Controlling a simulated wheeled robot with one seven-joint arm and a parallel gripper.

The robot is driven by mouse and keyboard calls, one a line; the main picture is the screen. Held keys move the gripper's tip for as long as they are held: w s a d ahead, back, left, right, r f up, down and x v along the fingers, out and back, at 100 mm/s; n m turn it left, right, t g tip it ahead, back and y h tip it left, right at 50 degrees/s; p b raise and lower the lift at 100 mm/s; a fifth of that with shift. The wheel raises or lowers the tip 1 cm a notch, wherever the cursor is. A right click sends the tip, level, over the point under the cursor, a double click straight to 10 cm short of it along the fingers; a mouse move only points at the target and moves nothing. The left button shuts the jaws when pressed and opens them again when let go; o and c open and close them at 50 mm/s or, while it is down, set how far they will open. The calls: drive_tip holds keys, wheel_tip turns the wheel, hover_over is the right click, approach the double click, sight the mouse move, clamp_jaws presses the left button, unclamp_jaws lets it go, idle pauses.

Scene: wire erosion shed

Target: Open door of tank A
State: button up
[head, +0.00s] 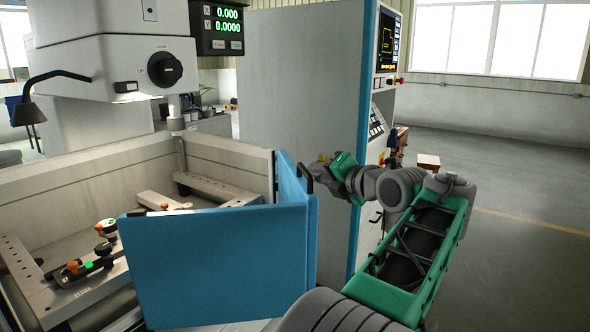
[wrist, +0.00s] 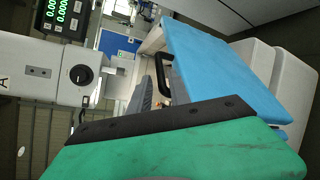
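The blue door (head: 215,265) of the tank shows two blue faces meeting at an angle at the tank's front right. Left of its free edge, the tank interior (head: 150,185) is in plain view. A dark handle (head: 307,179) sits near the upper right of the blue panels. In the wrist view the handle (wrist: 164,75) stands beside a blue panel (wrist: 215,68), beyond the gripper. My gripper (head: 335,170) is just right of the handle, with a small apparent gap.
A tall grey cabinet (head: 300,90) with a control screen (head: 389,42) stands close behind my gripper. The machine head (head: 115,60) and a lamp (head: 45,90) overhang the tank. Fixtures (head: 95,255) lie inside the tank. The floor at the right (head: 520,190) is clear.

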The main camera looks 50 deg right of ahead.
sight(304, 167)
drive_tip(key=p+x, duration=0.1)
drive_tip(key=x, duration=0.5)
drive_tip(key=shift+w+d+p, duration=0.1)
drive_tip(key=shift+w+p, duration=0.25)
drive_tip(key=shift+w, duration=0.05)
drive_tip(key=shift+w+d+f, duration=0.15)
drive_tip(key=shift+w+d, duration=0.05)
drive_tip(key=shift+w, duration=0.2)
clamp_jaws()
idle(0.6)
